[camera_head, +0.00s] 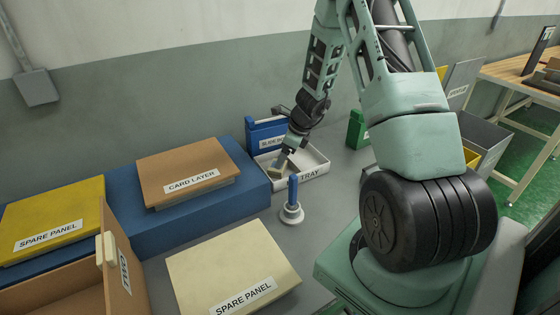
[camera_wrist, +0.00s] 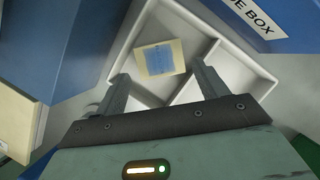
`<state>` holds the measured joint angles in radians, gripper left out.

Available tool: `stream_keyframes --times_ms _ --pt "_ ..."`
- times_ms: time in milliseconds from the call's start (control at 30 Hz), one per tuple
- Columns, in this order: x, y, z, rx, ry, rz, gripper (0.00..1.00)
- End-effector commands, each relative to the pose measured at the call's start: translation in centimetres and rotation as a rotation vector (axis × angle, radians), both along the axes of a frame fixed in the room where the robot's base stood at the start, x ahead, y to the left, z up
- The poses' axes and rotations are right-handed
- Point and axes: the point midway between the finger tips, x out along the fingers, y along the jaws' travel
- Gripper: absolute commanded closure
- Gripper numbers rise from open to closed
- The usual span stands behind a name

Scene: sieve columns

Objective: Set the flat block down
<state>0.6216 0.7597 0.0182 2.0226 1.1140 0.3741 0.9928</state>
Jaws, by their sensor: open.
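The flat block (camera_wrist: 160,58) is small and cream with a blue square on its top face. In the wrist view it appears in a compartment of the white divided tray (camera_wrist: 222,53), just beyond my fingertips. My gripper (camera_wrist: 160,72) is open, with one finger to each side of the block's near edge and no visible grip on it. In the head view my gripper (camera_head: 284,160) reaches down into the tray (camera_head: 316,171), and the block (camera_head: 280,168) shows partly by the fingers. Exact contact between block and tray floor is hard to tell.
A blue slide box (camera_head: 262,134) stands behind the tray. A blue post on a white base (camera_head: 292,213) stands in front. The card layer (camera_head: 185,170) lies on a blue platform (camera_head: 190,219) to the left. A green box (camera_head: 357,130) stands to the right.

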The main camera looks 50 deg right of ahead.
Motion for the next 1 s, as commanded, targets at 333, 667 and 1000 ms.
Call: stream_keyframes --times_ms 333,667,1000 --pt "-2.1 -1.1 6.0 -0.001 0.000 0.000 0.28" --pt "-2.0 0.9 7.6 -0.009 -0.008 0.092 0.28" --pt "-6.1 27.3 15.3 -0.198 -0.182 1.435 0.28"
